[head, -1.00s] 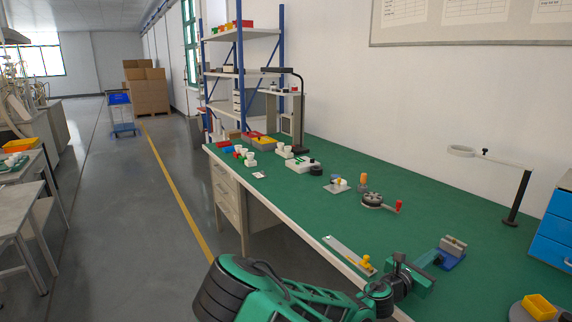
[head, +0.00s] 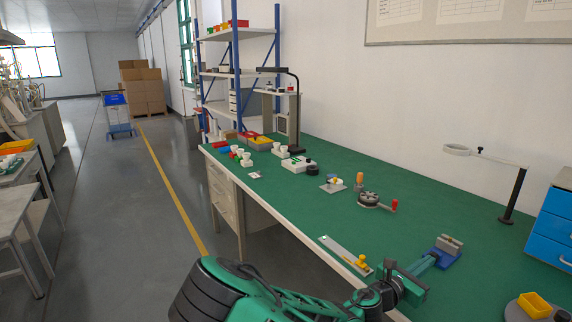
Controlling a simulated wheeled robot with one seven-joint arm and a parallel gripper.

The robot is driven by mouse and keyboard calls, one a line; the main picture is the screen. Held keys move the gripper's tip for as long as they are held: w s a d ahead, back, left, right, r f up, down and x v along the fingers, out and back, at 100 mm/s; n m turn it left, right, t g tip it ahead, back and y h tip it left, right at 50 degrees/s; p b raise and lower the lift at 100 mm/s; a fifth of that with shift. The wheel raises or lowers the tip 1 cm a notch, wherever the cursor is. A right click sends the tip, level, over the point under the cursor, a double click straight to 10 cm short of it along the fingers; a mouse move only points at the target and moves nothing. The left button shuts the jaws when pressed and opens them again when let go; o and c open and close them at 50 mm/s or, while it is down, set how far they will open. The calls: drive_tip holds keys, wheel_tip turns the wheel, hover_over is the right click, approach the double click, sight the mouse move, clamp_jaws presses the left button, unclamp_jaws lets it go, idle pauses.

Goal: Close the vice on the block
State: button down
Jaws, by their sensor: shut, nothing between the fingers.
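A small vice (head: 447,256) with a blue base and a grey-beige upper part stands on the green bench at the right. The block cannot be told apart from the jaws at this size, and the gap between them is not clear. My gripper (head: 427,262) is shut and empty, low over the bench at the vice's near left side. Its tip is close to the blue base; whether it touches cannot be told. The near left side of the vice is partly hidden by my gripper.
A steel strip with a yellow knob (head: 347,254) lies along the front edge, left of my gripper. A round fixture with a red handle (head: 371,200) stands farther back. A lamp stand (head: 514,195), blue drawers (head: 553,233) and a yellow bin (head: 535,304) are at the right.

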drive_tip(key=shift+s+a, duration=0.2)
drive_tip(key=shift+a, duration=0.35)
drive_tip(key=n, duration=0.2)
drive_tip(key=w+a+n, duration=0.1)
drive_tip(key=n, duration=0.1)
drive_tip(key=w+a+f+n, duration=0.1)
drive_tip(key=shift+w+a+n, duration=0.15)
drive_tip(key=shift+a+n, duration=0.1)
drive_tip(key=shift+n, duration=0.15)
drive_tip(key=shift+x, duration=3.5)
